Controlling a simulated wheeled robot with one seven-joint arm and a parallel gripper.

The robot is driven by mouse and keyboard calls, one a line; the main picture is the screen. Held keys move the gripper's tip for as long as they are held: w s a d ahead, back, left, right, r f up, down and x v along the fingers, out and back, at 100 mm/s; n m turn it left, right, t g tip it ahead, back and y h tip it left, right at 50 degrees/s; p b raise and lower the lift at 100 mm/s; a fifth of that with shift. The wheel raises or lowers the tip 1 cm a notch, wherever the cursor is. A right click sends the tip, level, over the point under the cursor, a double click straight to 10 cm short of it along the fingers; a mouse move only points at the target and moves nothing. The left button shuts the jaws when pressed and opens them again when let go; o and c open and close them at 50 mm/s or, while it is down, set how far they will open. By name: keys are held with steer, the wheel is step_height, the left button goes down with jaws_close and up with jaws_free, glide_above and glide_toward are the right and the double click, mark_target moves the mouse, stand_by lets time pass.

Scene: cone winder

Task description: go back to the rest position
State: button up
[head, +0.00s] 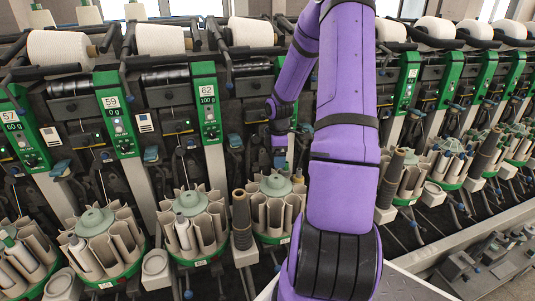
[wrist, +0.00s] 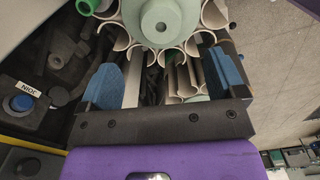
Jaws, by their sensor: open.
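My gripper (wrist: 165,80) is open, with its two blue finger pads wide apart and nothing held between them. In the wrist view, a bobbin magazine with a pale green hub (wrist: 162,26) and beige half-round tubes lies just beyond the fingertips, some tubes showing between the pads. I cannot tell whether the pads touch any tube. In the head view, my purple arm reaches up and forward, and my gripper (head: 279,150) hangs small and dark in front of the machine, above a magazine (head: 275,188). My arm hides part of the winder behind it.
More magazines (head: 100,222) stand in a row along the winder, with white yarn cones (head: 160,40) above. A dark brown tube (head: 241,212) stands left of the arm, another (head: 392,178) right. A box with a blue button (wrist: 22,103) sits left in the wrist view; floor shows right.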

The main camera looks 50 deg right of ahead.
steer(key=shift+r, duration=0.1)
steer(key=s+a+r+m+t+h, duration=0.2)
steer(key=a+r+m+h, duration=0.15)
steer(key=a+r, duration=1.75)
steer(key=s+a+r+m+t+y, duration=0.1)
steer(key=s+a+r+m, duration=0.1)
steer(key=s+a+r, duration=0.2)
steer(key=s+a+r+m+t+y, duration=0.2)
steer(key=s+a+r, duration=0.3)
steer(key=s+a, duration=0.4)
steer(key=shift+s+a+r+m, duration=0.25)
steer(key=shift+s+m, duration=0.4)
steer(key=shift+s, duration=0.45)
